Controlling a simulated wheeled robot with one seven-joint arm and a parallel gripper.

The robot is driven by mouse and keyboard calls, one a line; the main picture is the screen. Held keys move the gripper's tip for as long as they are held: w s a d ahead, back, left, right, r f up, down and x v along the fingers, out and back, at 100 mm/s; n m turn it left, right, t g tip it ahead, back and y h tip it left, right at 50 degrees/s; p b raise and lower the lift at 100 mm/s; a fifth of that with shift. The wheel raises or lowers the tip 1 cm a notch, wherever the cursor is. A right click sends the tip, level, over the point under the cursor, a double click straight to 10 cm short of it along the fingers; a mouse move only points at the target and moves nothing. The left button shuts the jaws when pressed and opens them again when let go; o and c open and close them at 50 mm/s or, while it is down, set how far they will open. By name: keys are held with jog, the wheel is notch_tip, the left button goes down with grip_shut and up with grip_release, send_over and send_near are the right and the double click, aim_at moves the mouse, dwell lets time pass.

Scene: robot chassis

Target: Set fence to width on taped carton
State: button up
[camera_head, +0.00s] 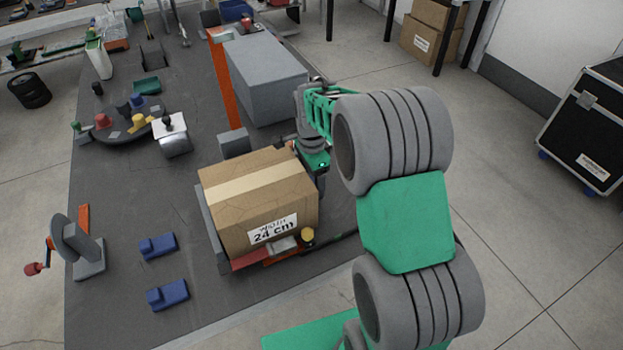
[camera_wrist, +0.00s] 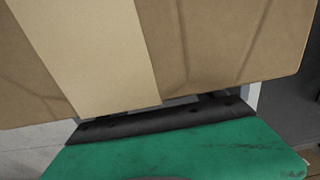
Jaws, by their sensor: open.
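The taped carton (camera_head: 258,195) sits on the dark bench, with a pale tape strip along its top and a label reading "WIDTH 24 cm". A grey upright plate (camera_head: 212,232) stands along its left side, seemingly part of a fence. A red-orange bar with a grey block (camera_head: 285,245) and a yellow knob (camera_head: 307,235) lie at its front edge. My gripper (camera_head: 316,160) is open at the carton's far right side, its fingers partly hidden. In the wrist view the carton (camera_wrist: 215,45) and its tape fill the top, close to my gripper's dark edge (camera_wrist: 165,120). Contact cannot be told.
A large grey block (camera_head: 265,80) and an orange post (camera_head: 226,85) stand behind the carton. Two blue blocks (camera_head: 167,294) and a red-handled crank (camera_head: 75,245) are at left. A dark tray with coloured knobs (camera_head: 130,125) lies farther back. Bench between them is clear.

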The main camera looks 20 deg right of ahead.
notch_tip(320, 180, up, 8)
jog(key=shift+f, duration=0.1)
dwell(0.4)
